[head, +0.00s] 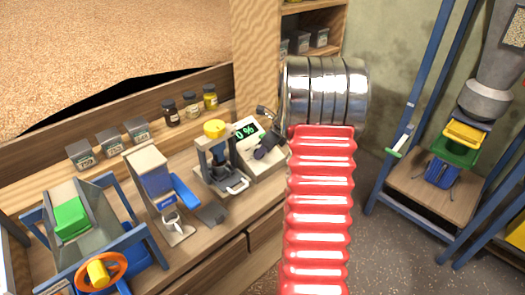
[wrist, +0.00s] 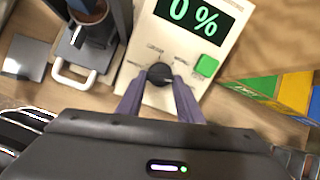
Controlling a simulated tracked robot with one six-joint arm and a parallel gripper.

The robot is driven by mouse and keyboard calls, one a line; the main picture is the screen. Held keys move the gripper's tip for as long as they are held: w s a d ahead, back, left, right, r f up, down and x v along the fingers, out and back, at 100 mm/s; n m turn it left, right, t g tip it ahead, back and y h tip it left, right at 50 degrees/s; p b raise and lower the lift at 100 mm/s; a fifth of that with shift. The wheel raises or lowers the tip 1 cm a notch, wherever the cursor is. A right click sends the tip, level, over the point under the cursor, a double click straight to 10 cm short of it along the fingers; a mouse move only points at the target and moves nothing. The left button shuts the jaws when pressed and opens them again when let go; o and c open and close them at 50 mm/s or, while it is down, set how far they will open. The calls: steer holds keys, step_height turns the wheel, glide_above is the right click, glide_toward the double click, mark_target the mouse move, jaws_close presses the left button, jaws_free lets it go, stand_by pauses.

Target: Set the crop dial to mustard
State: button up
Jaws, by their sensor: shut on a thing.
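The crop dial is a small dark knob (wrist: 159,72) on the face of a cream-coloured meter (wrist: 165,35). Small printed labels surround it, too small to read surely, and I cannot tell which one it points to. My gripper (wrist: 161,80) is shut on the dial, with one purple-grey finger on each side of it. The meter's display (wrist: 198,14) reads 0 %, and a green button (wrist: 207,66) sits right of the dial. In the head view my gripper (head: 268,145) is at the meter (head: 267,167) on the bench and hides the dial.
A device with a yellow top (head: 215,129) and a pale handle (wrist: 75,77) stands close left of the meter. Jars (head: 191,104) stand on the ledge behind. A dark plate (head: 212,214) lies on the bench.

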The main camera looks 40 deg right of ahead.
steer(key=o, duration=1.1)
steer(key=shift+s+r, duration=0.1)
steer(key=v, duration=1.3)
steer(key=shift+s+r, duration=0.1)
steer(key=shift+r, duration=0.05)
